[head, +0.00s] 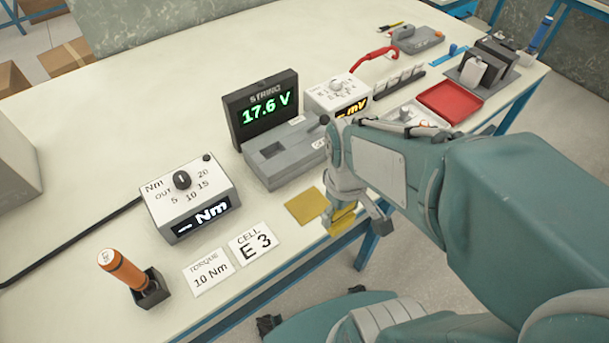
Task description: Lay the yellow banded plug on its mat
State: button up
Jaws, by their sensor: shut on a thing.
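The yellow mat (303,207) lies flat and bare near the front edge of the table, right of the CELL card. My gripper (348,215) is just right of the mat, at the table's front edge. It is shut on a yellow thing, the yellow banded plug (342,224), which is partly hidden by my fingers. The plug's band cannot be made out. The plug appears apart from the mat; its height above the table is hard to tell.
A grey tester with a 17.6 V display (266,110) stands behind the mat. A torque box (190,197), two cards and an orange-handled tool (122,268) in a black holder are to the left. A red tray (450,100) lies at the right. The left rear table is clear.

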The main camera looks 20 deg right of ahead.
jog(key=w+f, duration=0.3)
jog(key=w, duration=0.1)
jog(key=w+f, duration=0.3)
jog(key=w, duration=0.2)
jog(key=w+a+f, duration=0.1)
jog(key=w+f, duration=0.2)
jog(key=w, duration=0.1)
jog(key=shift+w+a+f, duration=0.1)
jog(key=shift+w+f, duration=0.2)
jog(key=f, duration=0.3)
jog(key=shift+w+a+f, duration=0.15)
jog(key=shift+a+f, duration=0.1)
jog(key=shift+d, duration=0.1)
jog(key=o, duration=1)
